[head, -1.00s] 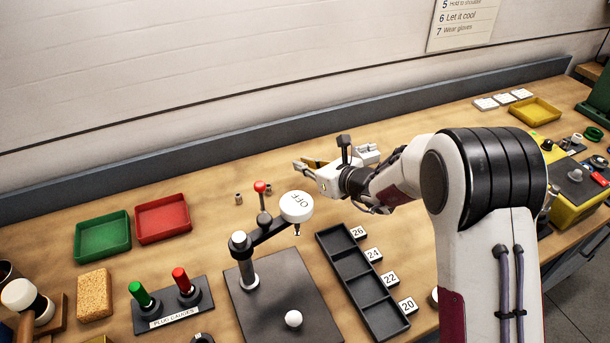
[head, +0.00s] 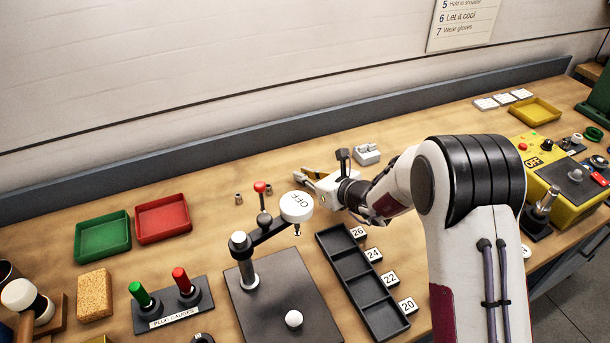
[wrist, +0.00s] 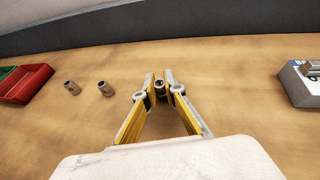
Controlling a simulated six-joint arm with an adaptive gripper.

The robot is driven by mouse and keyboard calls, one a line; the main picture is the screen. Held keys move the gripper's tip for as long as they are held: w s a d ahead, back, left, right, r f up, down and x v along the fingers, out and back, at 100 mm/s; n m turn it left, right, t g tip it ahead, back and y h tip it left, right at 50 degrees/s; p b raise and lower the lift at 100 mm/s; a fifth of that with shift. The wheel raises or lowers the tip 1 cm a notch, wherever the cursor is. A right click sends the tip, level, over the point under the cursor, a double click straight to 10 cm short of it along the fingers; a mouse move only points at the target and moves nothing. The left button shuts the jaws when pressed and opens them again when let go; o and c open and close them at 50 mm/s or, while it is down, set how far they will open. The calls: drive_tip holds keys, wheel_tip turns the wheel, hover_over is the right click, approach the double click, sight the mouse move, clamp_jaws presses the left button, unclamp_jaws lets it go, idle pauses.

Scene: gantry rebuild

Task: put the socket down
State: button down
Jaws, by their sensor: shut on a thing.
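A small metal socket (wrist: 159,87) stands between my fingertips in the wrist view, its round open end showing. My gripper (wrist: 158,97) is shut on it, with a yellow-sided finger at either side. In the head view my gripper (head: 302,177) is low over the back of the bench, right of two loose sockets. The held socket cannot be made out there. I cannot tell whether it touches the bench. The loose sockets, a left one (wrist: 72,87) and a right one (wrist: 105,88), stand apart on the wood, left of my gripper.
A red tray (head: 163,218) and a green tray (head: 102,236) lie at left. A dark slotted tray (head: 348,260) lies nearer. A grey block (head: 367,153) is close on the right.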

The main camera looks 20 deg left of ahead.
drive_tip(key=shift+f, duration=0.1)
drive_tip(key=c, duration=2.1)
unclamp_jaws()
drive_tip(key=shift+s+d+r, duration=0.15)
drive_tip(key=shift+d+r, duration=0.15)
drive_tip(key=shift+d, duration=0.05)
drive_tip(key=shift+v, duration=5.6)
